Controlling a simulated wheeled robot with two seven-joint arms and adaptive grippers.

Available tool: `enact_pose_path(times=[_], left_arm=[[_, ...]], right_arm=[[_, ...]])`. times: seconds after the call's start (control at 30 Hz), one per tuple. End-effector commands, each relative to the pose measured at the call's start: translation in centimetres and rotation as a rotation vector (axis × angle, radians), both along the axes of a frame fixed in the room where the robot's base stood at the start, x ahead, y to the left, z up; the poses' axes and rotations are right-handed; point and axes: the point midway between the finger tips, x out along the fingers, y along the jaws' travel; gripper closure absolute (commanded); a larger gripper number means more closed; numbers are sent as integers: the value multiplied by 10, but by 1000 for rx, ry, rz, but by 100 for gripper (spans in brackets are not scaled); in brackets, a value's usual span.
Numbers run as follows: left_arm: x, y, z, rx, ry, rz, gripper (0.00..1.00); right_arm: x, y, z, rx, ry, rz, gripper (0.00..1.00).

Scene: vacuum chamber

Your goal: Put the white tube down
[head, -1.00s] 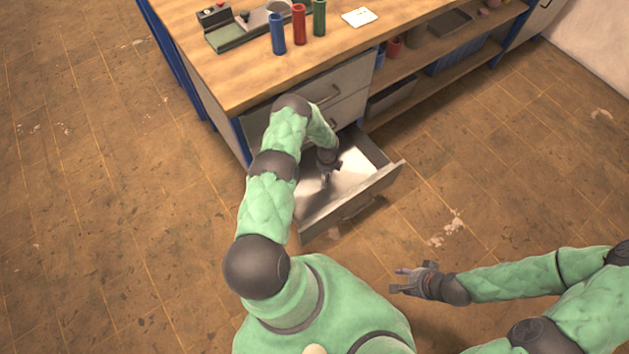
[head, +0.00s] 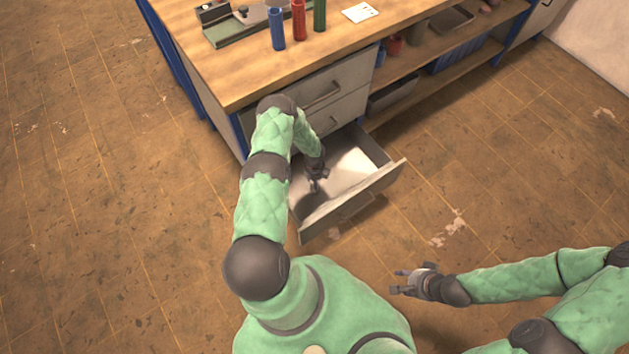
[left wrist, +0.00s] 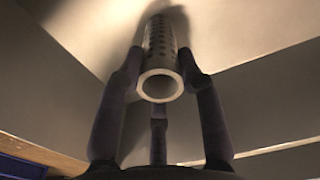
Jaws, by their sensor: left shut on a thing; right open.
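The white tube (left wrist: 160,82) shows in the left wrist view as a pale hollow cylinder with rows of small holes, its open end towards the camera. My left gripper (left wrist: 160,88) is shut on it, with fingers on both sides and one below. In the head view my left gripper (head: 315,184) is inside the open drawer (head: 352,204), near its left side; the tube is hard to make out there. The tube's far end is close to the drawer's pale floor; I cannot tell if it touches. My right gripper (head: 405,283) is open and empty, out over the floor.
The drawer sticks out from the workbench (head: 225,75). On the bench top stand a blue tube (head: 277,28), a red tube (head: 299,20) and a green tube (head: 319,16). A white card (head: 360,12) lies beside them. The drawer's right part looks empty.

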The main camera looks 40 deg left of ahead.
Motion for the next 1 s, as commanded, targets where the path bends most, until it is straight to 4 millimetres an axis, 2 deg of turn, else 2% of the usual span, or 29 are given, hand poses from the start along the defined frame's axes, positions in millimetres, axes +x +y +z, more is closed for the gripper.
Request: enact_pose_path(times=[0.17, 0.2, 0.23, 0.27, 0.67, 1.0], left_arm=[[-1, -1, -4, -1, 1, 0, 90], [0, 0, -3, -1, 1, 0, 51], [0, -1, -3, -1, 1, 0, 43], [0, -1, -3, -1, 1, 0, 39], [0, 0, 1, 0, 0, 0, 39], [0, 0, 54, -1, 0, 0, 39]], right_arm=[[0, 0, 0, 0, 0, 0, 57], [0, 0, 0, 0, 0, 0, 57], [0, 0, 0, 0, 0, 0, 57], [0, 0, 0, 0, 0, 0, 57], [0, 0, 0, 0, 0, 0, 57], [0, 0, 27, 0, 0, 0, 57]])
